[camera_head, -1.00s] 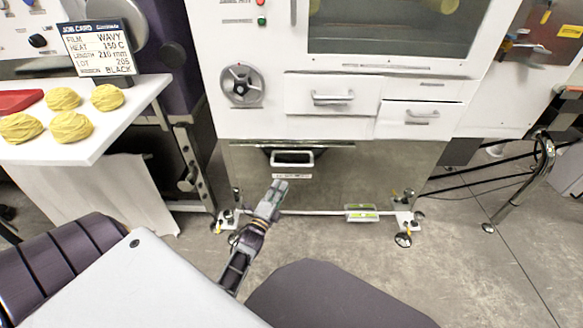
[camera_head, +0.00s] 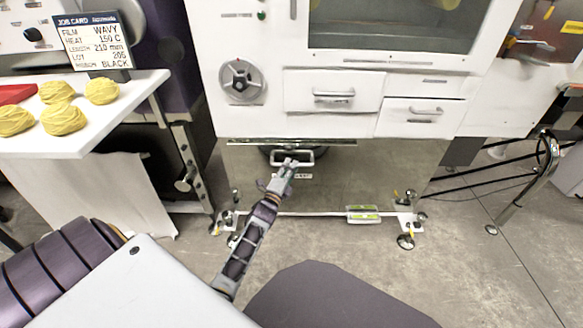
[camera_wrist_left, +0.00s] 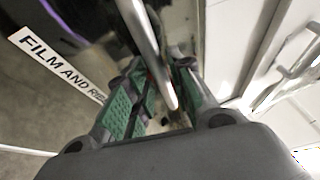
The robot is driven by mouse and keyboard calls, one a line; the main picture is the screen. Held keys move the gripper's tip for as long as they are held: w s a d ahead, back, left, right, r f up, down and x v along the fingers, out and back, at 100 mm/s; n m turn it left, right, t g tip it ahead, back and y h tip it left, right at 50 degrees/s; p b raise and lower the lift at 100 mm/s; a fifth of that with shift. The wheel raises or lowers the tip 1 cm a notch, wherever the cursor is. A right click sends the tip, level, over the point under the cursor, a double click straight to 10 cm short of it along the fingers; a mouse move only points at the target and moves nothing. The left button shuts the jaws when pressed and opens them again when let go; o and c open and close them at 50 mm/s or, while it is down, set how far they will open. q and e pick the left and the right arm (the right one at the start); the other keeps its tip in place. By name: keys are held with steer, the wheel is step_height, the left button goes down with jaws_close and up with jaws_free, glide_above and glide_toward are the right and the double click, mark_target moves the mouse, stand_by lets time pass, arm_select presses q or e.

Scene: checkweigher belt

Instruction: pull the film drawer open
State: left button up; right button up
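The film drawer is the low, dark, mirror-like front with a pale bar handle (camera_head: 304,156) and a small label (camera_head: 303,176) below it. In the left wrist view the label strip (camera_wrist_left: 58,66) reads "FILM AND RIB…", the rest hidden. The drawer looks shut. My left gripper (camera_head: 288,166) is at the left part of the handle. In the left wrist view the handle bar (camera_wrist_left: 148,45) runs down between the two green-padded fingers (camera_wrist_left: 162,90). They stand apart, with a gap beside the bar; contact is not clear. My right gripper is not in view.
Above are two white drawers, left (camera_head: 333,92) and right (camera_head: 416,118), and a round knob (camera_head: 241,81). A white table (camera_head: 110,125) with yellow noodle-like nests stands at left. A green-yellow level (camera_head: 363,213) lies low on the machine base. The floor in front is clear.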

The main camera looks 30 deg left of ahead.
arm_select(q)
steer(key=shift+x, duration=0.8)
jaws_close()
